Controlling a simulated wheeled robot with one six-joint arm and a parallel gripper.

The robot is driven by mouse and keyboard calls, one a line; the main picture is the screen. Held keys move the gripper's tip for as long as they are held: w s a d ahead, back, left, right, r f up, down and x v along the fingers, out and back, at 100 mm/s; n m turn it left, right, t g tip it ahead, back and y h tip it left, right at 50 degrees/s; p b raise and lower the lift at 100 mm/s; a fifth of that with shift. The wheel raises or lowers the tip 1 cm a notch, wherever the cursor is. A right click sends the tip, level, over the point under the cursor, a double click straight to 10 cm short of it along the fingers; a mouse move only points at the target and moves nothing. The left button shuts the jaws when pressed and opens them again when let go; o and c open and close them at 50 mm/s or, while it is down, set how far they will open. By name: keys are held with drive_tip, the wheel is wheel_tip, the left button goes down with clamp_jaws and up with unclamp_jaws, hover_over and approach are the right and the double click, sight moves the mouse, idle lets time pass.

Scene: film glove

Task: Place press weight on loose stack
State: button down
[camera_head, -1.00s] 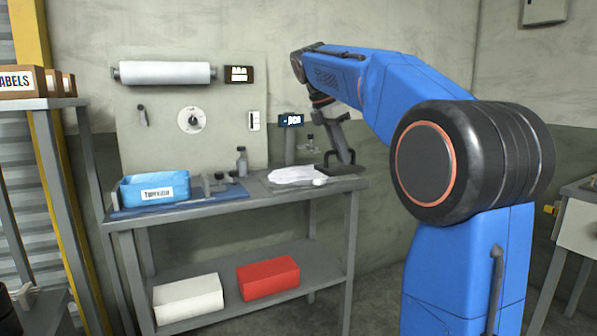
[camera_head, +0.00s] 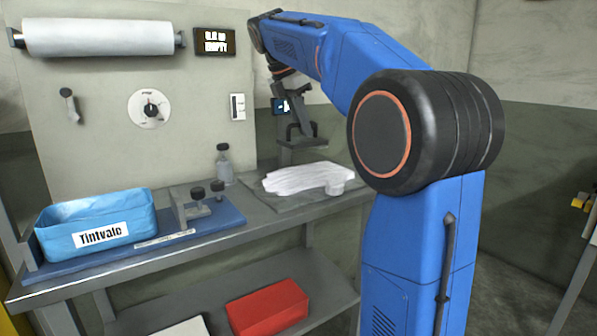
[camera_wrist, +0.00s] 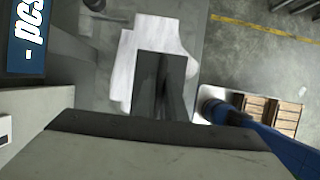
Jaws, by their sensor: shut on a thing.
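The press weight (camera_head: 302,144) is a dark flat plate with an arched handle. My gripper (camera_head: 297,124) is shut on its handle and holds it roughly level, above the back of the bench. The loose stack (camera_head: 300,178) is a pile of white glove-shaped film on a grey plate (camera_head: 262,208). The weight appears above and behind the stack in the head view, with a visible gap. In the wrist view the dark weight (camera_wrist: 148,85) overlaps the white stack (camera_wrist: 150,30) and hides part of it. The exact height is hard to tell.
A bottle (camera_head: 223,165) stands left of the plate. Further left are a blue mat (camera_head: 205,228) with a fixture and a blue bin (camera_head: 95,228). A small display (camera_head: 280,106) is beside my gripper.

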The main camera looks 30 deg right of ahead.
sight(294, 139)
drive_tip(key=shift+w, duration=0.3)
drive_tip(key=shift+w+f, duration=0.15)
drive_tip(key=shift+f, duration=4.75)
drive_tip(key=shift+f, duration=0.35)
drive_tip(key=c, duration=1.8)
unclamp_jaws()
drive_tip(key=shift+f, duration=0.1)
drive_tip(key=shift+r, duration=0.4)
drive_tip(key=v, duration=1.2)
